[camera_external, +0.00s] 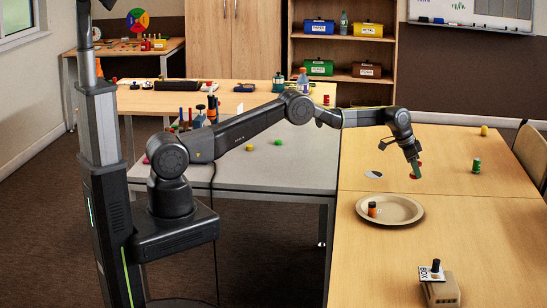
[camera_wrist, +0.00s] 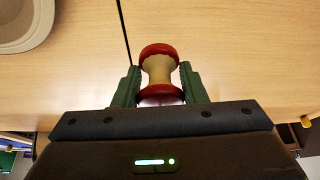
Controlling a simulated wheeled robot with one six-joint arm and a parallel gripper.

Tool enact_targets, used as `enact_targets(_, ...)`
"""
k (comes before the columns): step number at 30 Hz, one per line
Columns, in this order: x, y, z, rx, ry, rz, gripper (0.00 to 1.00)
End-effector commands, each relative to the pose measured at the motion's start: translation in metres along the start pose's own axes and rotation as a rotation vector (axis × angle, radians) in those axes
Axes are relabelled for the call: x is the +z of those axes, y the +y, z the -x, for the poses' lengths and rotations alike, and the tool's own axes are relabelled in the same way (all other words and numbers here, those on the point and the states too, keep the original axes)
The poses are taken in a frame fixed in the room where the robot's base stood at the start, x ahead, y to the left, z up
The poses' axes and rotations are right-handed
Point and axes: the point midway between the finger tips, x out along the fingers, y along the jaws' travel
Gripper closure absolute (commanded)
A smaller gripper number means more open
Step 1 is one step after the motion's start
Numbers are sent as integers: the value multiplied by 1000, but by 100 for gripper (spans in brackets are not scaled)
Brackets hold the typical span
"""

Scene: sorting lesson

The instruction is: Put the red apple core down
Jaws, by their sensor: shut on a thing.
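In the wrist view the red apple core (camera_wrist: 160,68), with red ends and a pale narrow middle, stands between the green fingers of my gripper (camera_wrist: 158,88). The fingers are shut on it. In the external view my gripper (camera_external: 415,169) points down over the wooden table (camera_external: 450,145), and a bit of red from the apple core (camera_external: 418,163) shows at the fingers. I cannot tell whether the core touches the table top.
A beige plate (camera_external: 405,212) with a small orange-and-black item (camera_external: 372,209) lies nearer the camera. A green can (camera_external: 476,165) stands to the right of my gripper. A grey-white disc (camera_external: 373,174) lies to the left. A box with a sign (camera_external: 440,288) is at the front.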

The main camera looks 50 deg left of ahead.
Motion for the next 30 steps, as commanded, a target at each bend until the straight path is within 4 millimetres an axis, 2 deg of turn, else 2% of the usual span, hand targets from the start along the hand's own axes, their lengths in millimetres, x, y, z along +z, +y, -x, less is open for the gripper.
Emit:
enact_targets(3, 10, 1, -19, 2, -5, 1, 84)
enact_targets(7, 16, 1, -35, 1, -3, 1, 84)
enact_targets(18, 19, 0, -42, 0, -1, 1, 84)
enact_targets(19, 19, 0, -41, 0, -1, 1, 60)
enact_targets(22, 18, 0, -40, 0, -1, 1, 40)
enact_targets(30, 18, 0, -40, 0, -1, 1, 40)
